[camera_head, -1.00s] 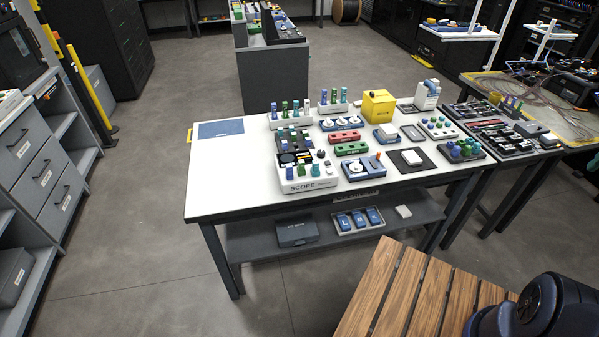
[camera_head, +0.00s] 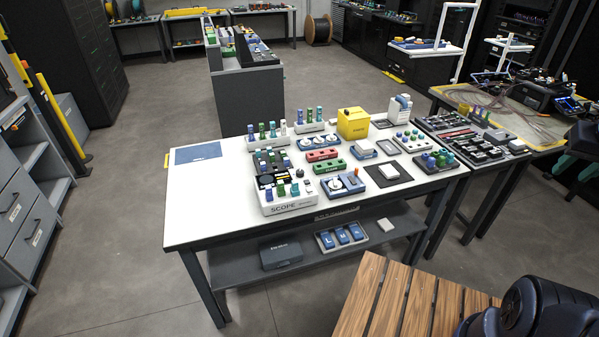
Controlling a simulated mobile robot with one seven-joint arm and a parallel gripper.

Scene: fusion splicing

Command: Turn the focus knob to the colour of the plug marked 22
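The white box labelled SCOPE (camera_head: 288,208) stands at the front of the white table (camera_head: 205,220). Blue, green and white plugs (camera_head: 281,191) stand upright along its front, and a small dark round knob (camera_head: 299,173) shows at its upper right. I cannot tell whether this is the focus knob or what colour it points to. More plugs stand in two racks, left (camera_head: 267,140) and right (camera_head: 310,128). Green and blue-violet round pieces sit on a tray (camera_head: 437,168) at the right. No number 22 is readable. My gripper is not in view; only part of my arm shows at the bottom right.
A yellow box (camera_head: 353,123) and a white bottle (camera_head: 400,107) stand at the back of the table. A blue mat (camera_head: 198,152) lies at the left. A slatted wooden surface (camera_head: 400,305) is in front. Grey floor (camera_head: 130,280) is open at the left.

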